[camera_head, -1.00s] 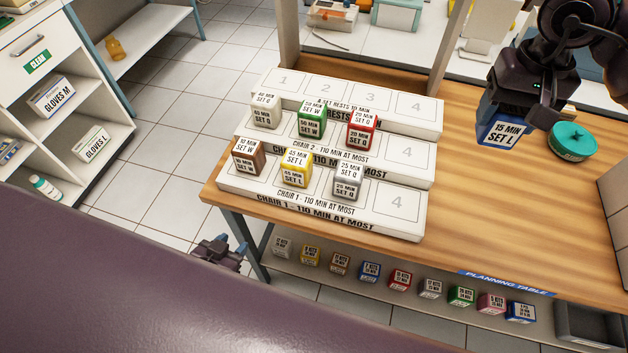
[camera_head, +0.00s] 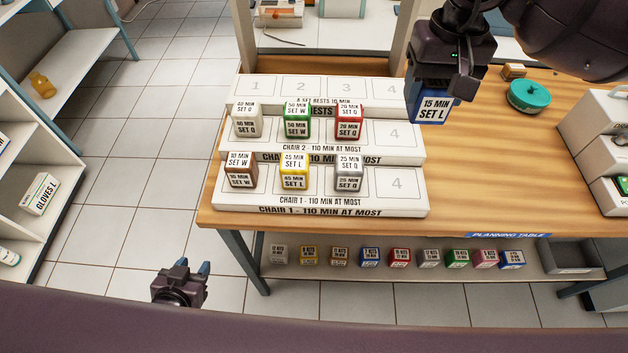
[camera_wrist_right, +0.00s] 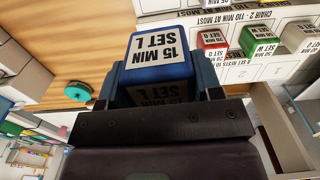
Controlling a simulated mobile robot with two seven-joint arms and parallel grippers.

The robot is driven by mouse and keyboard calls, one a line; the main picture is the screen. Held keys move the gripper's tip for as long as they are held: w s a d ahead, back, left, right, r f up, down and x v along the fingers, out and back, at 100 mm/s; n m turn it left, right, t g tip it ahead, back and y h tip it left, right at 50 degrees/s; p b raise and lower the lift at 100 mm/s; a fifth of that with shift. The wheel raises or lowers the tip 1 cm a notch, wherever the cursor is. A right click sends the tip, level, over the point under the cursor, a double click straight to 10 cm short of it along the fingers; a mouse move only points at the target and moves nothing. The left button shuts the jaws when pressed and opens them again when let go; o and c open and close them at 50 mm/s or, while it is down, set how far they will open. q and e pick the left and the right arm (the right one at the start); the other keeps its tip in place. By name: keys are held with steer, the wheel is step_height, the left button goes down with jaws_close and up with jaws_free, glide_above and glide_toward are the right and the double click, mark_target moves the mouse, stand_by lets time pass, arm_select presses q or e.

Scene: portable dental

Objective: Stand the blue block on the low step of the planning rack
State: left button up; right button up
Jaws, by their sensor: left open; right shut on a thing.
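The blue block (camera_head: 433,107), labelled 15 MIN SET L, is held in my right gripper (camera_head: 440,88), raised beside the right end of the planning rack. The block also shows in the right wrist view (camera_wrist_right: 160,52) between the fingers. The white planning rack (camera_head: 390,207) has three steps. Its low step, marked CHAIR 1, carries a brown block (camera_head: 241,171), a yellow block (camera_head: 294,172) and a grey block (camera_head: 348,174); its space 4 is bare. The middle step carries a white block (camera_head: 247,119), a green block (camera_head: 297,120) and a red block (camera_head: 348,122). My left gripper (camera_head: 190,270) is open and empty, low at the left.
The wooden planning table (camera_head: 490,185) is clear right of the rack. A teal round object (camera_head: 529,95) and white boxes (camera_head: 598,125) stand further right. Several small blocks (camera_head: 400,257) line the lower shelf, beside a grey bin (camera_head: 565,255).

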steer(key=shift+d, duration=0.15)
steer(key=shift+f, duration=0.3)
step_height(320, 180, down, 19)
steer(key=shift+f+b, duration=0.2)
steer(key=shift+b, duration=0.2)
steer(key=shift+f, duration=0.15)
steer(key=o, duration=1)
steer(key=shift+c, duration=0.2)
step_height(320, 180, up, 12)
steer(key=shift+r, duration=0.2)
